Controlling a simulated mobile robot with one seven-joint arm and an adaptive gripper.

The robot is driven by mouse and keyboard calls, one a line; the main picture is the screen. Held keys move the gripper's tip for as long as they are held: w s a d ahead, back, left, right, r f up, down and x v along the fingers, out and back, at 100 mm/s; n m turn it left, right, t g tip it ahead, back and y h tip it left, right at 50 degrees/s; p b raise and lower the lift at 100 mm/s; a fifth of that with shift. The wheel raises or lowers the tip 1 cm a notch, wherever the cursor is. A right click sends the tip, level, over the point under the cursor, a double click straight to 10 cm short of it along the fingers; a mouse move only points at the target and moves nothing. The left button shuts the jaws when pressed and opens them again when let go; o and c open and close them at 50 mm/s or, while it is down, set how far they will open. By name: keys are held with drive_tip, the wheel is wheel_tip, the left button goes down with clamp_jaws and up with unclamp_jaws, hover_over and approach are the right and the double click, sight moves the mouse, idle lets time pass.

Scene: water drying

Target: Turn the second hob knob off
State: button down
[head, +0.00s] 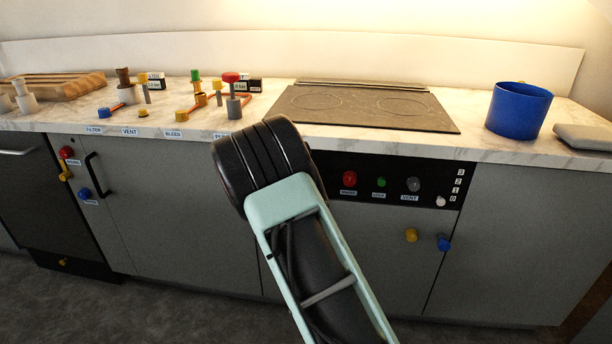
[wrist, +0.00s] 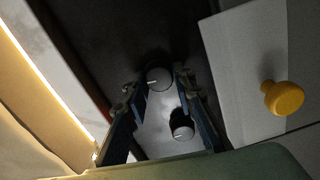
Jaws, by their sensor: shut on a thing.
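In the wrist view, a round grey hob knob (wrist: 158,79) with a pale pointer line sits between the two fingers of my gripper (wrist: 160,82). The fingers are shut on its sides. A second, similar grey knob (wrist: 182,130) with a pale line lies lower, between the fingers and nearer the camera's bottom edge. I cannot tell from the picture which of the two counts as second. In the head view, the dark hob (head: 360,106) is set in the counter, and my arm hides the gripper and both these knobs.
On the dark control panel right of my arm are a red knob (head: 349,179), a green knob (head: 381,182), a grey knob (head: 413,184) and a small white knob (head: 440,201). A yellow cupboard knob (wrist: 283,98) sticks out near the gripper. A blue pot (head: 518,110) stands on the counter.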

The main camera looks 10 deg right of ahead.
drive_tip(key=shift+n, duration=0.6)
drive_tip(key=shift+p, duration=0.3)
drive_tip(key=c, duration=1.6)
unclamp_jaws()
drive_tip(key=shift+s, duration=0.1)
drive_tip(key=v, duration=1.1)
drive_tip(key=shift+s+a, duration=0.15)
drive_tip(key=shift+s, duration=0.2)
drive_tip(key=shift+r, duration=0.1)
